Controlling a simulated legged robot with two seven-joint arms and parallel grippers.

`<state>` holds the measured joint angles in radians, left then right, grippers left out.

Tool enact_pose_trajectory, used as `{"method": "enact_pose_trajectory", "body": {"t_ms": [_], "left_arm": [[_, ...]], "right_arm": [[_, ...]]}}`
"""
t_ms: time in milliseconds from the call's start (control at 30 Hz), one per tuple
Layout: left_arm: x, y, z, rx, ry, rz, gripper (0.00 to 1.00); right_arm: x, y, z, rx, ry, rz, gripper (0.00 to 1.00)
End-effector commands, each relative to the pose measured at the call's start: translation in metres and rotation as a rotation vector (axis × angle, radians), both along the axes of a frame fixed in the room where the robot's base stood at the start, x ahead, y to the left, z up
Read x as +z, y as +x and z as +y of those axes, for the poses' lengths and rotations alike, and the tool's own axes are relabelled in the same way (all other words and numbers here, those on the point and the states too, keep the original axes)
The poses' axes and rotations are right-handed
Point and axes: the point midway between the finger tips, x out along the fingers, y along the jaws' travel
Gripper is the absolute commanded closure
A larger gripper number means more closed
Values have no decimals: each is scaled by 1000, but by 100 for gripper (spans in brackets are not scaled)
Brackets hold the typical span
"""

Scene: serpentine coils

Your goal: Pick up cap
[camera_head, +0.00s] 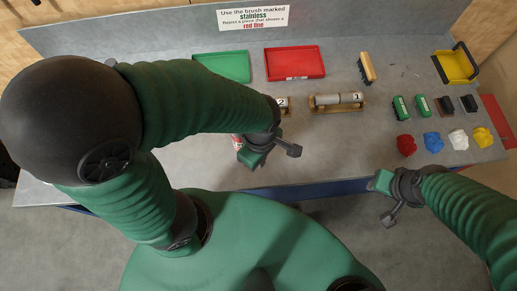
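I cannot make out a clear cap in the head view. A small red and white object (237,141), perhaps a can, shows beside my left gripper (256,158), mostly hidden behind it. My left gripper is over the front part of the grey workbench (330,170); its fingers are too small and turned to tell if they are open. My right gripper (379,186) is at the bench's front edge on the right, apart from the objects, and its fingers are also unclear.
Green (222,66) and red (295,63) trays lie at the back. Metal cylinders marked 1 (338,101) and 2 (281,105) rest on wooden stands. A brush (367,68), yellow bin (456,65), small blocks and coloured cloths (432,141) are on the right. The front middle is clear.

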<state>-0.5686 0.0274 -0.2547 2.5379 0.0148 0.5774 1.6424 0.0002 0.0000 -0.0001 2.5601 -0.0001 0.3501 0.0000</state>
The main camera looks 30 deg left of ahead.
Motion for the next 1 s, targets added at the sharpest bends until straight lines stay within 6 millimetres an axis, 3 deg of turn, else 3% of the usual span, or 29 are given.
{"method": "enact_pose_trajectory", "body": {"t_ms": [167, 733, 1000], "left_arm": [[0, 0, -1, 0, 1, 0, 97], [0, 1, -1, 0, 1, 0, 22], [0, 1, -1, 0, 1, 0, 20]], "right_arm": [[0, 0, 0, 0, 0, 0, 64], [0, 0, 0, 0, 0, 0, 64], [0, 0, 0, 0, 0, 0, 64]]}}
